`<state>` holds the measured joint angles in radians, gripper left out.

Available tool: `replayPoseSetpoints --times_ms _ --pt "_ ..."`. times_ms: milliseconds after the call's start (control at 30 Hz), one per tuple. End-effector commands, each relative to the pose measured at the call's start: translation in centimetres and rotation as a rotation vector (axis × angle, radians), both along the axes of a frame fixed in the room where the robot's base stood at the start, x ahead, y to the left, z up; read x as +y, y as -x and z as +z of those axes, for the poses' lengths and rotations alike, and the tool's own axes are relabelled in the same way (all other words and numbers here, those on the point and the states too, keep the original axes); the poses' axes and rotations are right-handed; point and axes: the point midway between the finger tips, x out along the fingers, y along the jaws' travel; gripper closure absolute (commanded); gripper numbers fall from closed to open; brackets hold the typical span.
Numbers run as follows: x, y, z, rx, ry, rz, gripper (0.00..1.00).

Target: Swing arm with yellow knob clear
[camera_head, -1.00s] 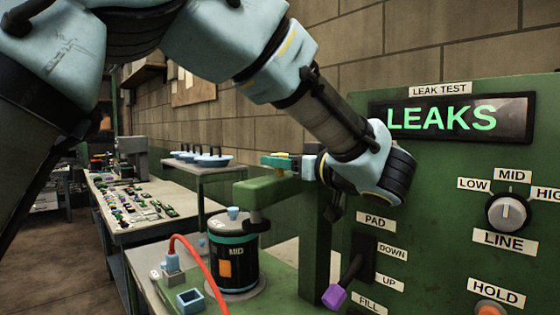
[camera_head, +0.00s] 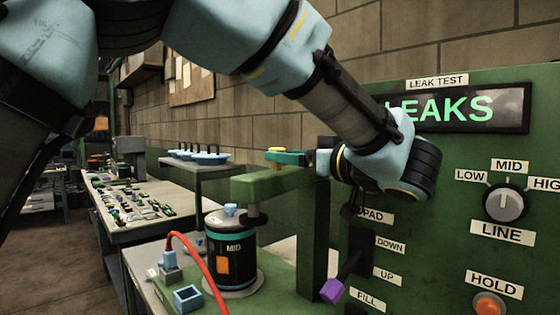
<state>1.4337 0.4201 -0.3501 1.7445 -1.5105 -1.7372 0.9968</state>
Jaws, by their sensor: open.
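A green swing arm (camera_head: 262,184) reaches left from a green post, over a dark canister marked MID (camera_head: 232,258). A dark plunger under the arm hangs at the canister's right edge. A small yellow piece, apparently the knob (camera_head: 276,150), shows above the arm. The teal fingers of my gripper (camera_head: 281,157) are right at this yellow piece, just above the swing arm. The gripper is open. I cannot tell whether the yellow piece sits between the fingers or behind them, or whether they touch it.
The green panel at right has a lit LEAKS display (camera_head: 455,108), a LINE dial (camera_head: 506,203) at MID, a purple-tipped lever (camera_head: 333,290) and an orange HOLD button (camera_head: 490,304). A red hose (camera_head: 203,262) curves left of the canister. A cluttered bench (camera_head: 125,225) stands behind.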

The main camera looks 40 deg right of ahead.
Motion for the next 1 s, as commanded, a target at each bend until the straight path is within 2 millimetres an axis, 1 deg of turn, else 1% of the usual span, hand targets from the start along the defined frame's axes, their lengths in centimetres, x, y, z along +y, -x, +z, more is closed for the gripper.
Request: replayPoseSetpoints --times_ms 33,200,300,400,567,1000 --pt "0.0 1.2 -0.5 0.000 0.002 -0.005 0.27" --pt "0.3 4.5 -0.4 0.001 0.002 -0.004 0.27" --pt "0.4 5.9 -0.3 0.000 0.001 -0.004 0.27" --pt "0.5 6.8 -0.2 0.000 0.001 -0.002 0.27" --pt "0.5 7.4 0.0 0.000 0.001 -0.001 0.27" --pt "0.5 7.3 0.0 0.000 0.000 -0.001 0.27"
